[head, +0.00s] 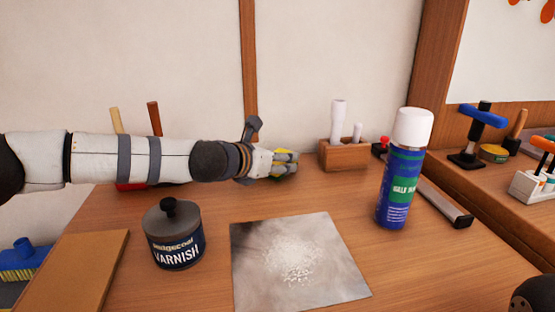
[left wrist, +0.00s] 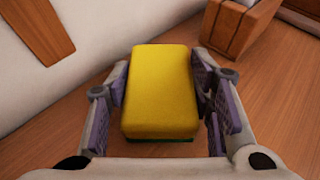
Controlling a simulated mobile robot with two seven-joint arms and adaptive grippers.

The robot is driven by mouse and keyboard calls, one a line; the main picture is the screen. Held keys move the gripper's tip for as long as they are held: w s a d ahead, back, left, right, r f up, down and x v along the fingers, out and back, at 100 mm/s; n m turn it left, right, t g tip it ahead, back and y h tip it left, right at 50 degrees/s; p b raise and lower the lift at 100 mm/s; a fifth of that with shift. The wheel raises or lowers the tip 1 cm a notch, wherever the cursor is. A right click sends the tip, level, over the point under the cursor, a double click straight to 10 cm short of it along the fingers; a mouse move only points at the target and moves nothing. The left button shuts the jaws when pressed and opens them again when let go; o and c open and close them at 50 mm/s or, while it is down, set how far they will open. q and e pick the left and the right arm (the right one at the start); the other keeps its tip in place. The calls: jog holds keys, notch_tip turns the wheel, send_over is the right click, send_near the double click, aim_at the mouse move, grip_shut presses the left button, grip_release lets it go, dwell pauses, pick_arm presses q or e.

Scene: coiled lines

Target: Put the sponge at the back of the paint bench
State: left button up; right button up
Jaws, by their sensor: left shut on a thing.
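The yellow sponge (left wrist: 160,88) with a green underside is between the two fingers of my left gripper (left wrist: 162,105) in the left wrist view. The fingers are shut on its two sides. In the head view my left gripper (head: 284,163) is at the back of the wooden paint bench (head: 330,195), near the wall. Only slivers of yellow sponge show around the fingers there. I cannot tell whether the sponge touches the bench top.
A wooden block (head: 343,155) with white-handled tools stands just right of the gripper. A varnish tin (head: 174,240), a grey sheet with white grains (head: 300,292) and a blue spray can (head: 402,170) stand or lie nearer. Bare bench lies between the sheet and gripper.

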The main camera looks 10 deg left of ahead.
pick_arm(q)
jog(key=shift+f, duration=0.25)
jog(key=o, duration=0.9)
jog(key=shift+o, duration=0.2)
pick_arm(e)
jog(key=shift+s+f, duration=0.1)
pick_arm(q)
jog(key=shift+r, duration=0.35)
jog(key=p+v, duration=0.1)
jog(key=v, duration=1)
jog(key=shift+a+r+p, duration=0.1)
jog(key=shift+r+p, duration=0.05)
jog(key=shift+p, duration=0.15)
jog(key=shift+s+a, duration=0.15)
jog(key=shift+s, duration=0.25)
pick_arm(e)
jog(key=shift+w+r+t, duration=0.4)
jog(key=shift+w+r, duration=0.6)
jog(key=shift+r, duration=0.1)
